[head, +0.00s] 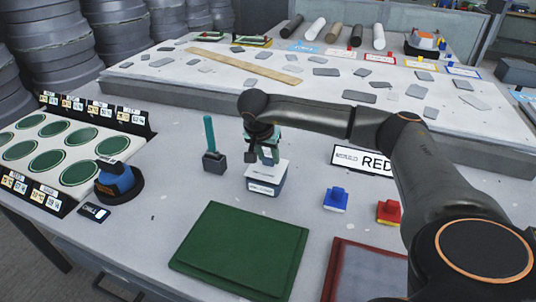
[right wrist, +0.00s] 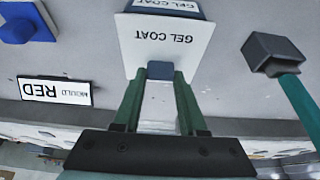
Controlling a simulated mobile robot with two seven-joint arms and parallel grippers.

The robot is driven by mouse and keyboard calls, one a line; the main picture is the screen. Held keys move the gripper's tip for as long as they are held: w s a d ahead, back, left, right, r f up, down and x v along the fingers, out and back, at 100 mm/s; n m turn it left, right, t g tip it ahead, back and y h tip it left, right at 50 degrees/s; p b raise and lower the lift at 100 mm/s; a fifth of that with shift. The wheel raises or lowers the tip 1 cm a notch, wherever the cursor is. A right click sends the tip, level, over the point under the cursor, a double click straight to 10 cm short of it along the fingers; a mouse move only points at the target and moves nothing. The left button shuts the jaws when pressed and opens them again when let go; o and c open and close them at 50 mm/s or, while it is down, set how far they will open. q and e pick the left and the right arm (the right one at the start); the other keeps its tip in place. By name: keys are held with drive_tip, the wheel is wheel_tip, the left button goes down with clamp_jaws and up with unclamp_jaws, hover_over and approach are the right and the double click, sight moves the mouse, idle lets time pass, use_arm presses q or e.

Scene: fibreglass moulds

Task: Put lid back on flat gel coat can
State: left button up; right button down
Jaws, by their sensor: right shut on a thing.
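The flat gel coat can (head: 264,188) is a low dark-blue box with a white label, standing on the grey table. Its white square lid (head: 270,169) shows over it, and in the right wrist view the lid (right wrist: 165,40) reads GEL COAT. My right gripper (head: 263,156) is shut on the lid's small dark knob (right wrist: 160,70), with a green finger on each side. In the right wrist view a strip of the can (right wrist: 168,6) shows beyond the lid's edge. I cannot tell whether the lid touches the can. My left gripper is not in view.
A grey holder with a green handle (head: 213,160) stands close left of the can. A blue lidded pot (head: 336,200), a red one (head: 390,211) and a RED sign (head: 365,161) are to the right. A green mould panel (head: 240,250) lies in front. A raised slab (head: 220,84) is behind.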

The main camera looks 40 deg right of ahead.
drive_tip(key=shift+f, duration=0.1)
idle(0.3)
drive_tip(key=shift+f, duration=0.4)
idle(0.4)
unclamp_jaws()
idle(0.6)
